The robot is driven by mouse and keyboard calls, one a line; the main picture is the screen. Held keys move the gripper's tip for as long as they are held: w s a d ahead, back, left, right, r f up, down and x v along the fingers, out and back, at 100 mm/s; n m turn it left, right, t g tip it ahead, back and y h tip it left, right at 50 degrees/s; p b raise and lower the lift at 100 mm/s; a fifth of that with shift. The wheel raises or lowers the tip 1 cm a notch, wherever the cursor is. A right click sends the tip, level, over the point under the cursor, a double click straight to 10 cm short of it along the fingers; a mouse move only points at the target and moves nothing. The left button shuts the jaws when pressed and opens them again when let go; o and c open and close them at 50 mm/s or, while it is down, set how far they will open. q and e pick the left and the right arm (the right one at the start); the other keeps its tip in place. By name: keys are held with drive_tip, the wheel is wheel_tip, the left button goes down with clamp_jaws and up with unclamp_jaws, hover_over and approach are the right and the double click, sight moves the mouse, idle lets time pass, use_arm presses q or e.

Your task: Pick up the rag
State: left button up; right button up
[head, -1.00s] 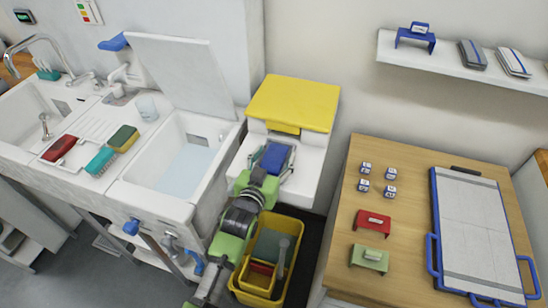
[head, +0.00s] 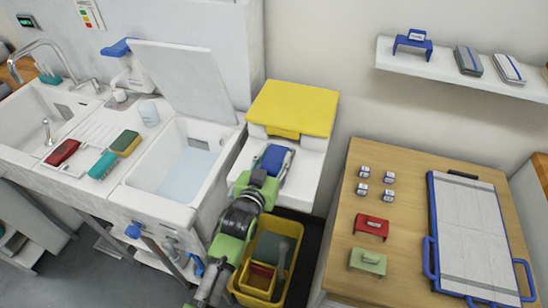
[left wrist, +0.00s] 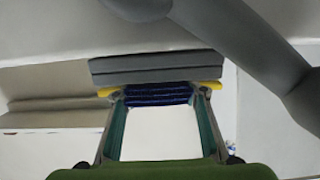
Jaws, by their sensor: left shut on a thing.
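The rag is a dark blue folded cloth (head: 272,157) at the white unit below the yellow lid. In the left wrist view its layered edge (left wrist: 158,94) lies between the two yellow-tipped fingers. My left gripper (head: 276,161) reaches up to it from below, and its fingers (left wrist: 160,90) are shut on the rag. In the head view the gripper and arm hide part of the rag's surroundings, and I cannot tell whether it still touches the surface under it. My right gripper is not in view.
A yellow lid (head: 293,106) stands just behind the gripper. The sink basin (head: 170,192) with its raised white cover (head: 185,75) is to the left. A yellow bucket (head: 290,262) stands below the arm. A wooden table (head: 400,165) with small items is to the right.

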use_arm(q)
drive_tip(key=s+r+p, duration=1)
drive_tip(key=s+r, duration=0.1)
drive_tip(key=s, duration=0.3)
drive_tip(key=shift+r+p, duration=0.2)
drive_tip(key=shift+p, duration=0.15)
